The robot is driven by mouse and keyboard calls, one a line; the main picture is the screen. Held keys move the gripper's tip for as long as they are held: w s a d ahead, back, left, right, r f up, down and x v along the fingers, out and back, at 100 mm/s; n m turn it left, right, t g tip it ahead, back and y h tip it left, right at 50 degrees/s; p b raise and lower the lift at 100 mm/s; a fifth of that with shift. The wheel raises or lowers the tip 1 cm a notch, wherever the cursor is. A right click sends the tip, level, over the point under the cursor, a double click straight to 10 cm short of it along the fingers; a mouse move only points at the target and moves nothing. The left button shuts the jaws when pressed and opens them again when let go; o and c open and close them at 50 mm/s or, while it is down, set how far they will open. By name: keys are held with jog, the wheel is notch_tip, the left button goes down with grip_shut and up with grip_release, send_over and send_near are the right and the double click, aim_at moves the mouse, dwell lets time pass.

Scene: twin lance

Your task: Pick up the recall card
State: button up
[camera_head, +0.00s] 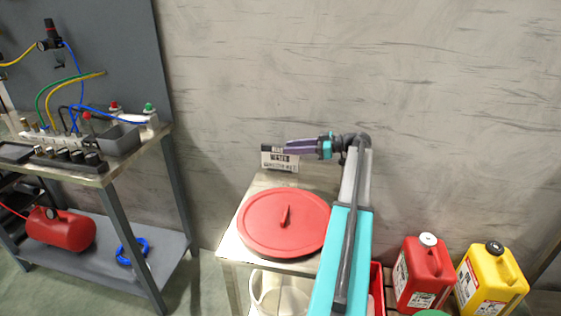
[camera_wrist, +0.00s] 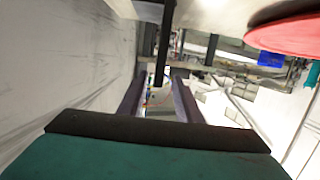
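The recall card (camera_head: 280,163) looks like a small white card with dark print, standing upright at the back of the metal table near the wall. My gripper (camera_head: 287,148) reaches in from the right at the card's upper part and covers some of it in the head view. In the wrist view, my gripper (camera_wrist: 160,82) is open, with a clear gap between its two dark fingers. A thin dark upright strip (camera_wrist: 162,55), probably the card seen edge-on, shows between the fingertips, apart from both. I cannot tell how deep it sits between them.
A red round lid (camera_head: 265,222) with a handle lies on the metal table (camera_head: 228,246), in front of the card. The grey wall (camera_head: 230,80) is close behind. A workbench (camera_head: 150,135) stands left. Red (camera_head: 424,272) and yellow (camera_head: 492,278) cans stand right.

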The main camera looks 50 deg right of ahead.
aim_at(280, 146)
dwell(0.3)
jog(key=shift+p+x, duration=0.3)
jog(key=shift+x, duration=2.3)
jog(key=shift+w+d+r, duration=0.1)
jog(key=shift+d+r, duration=0.05)
grip_shut()
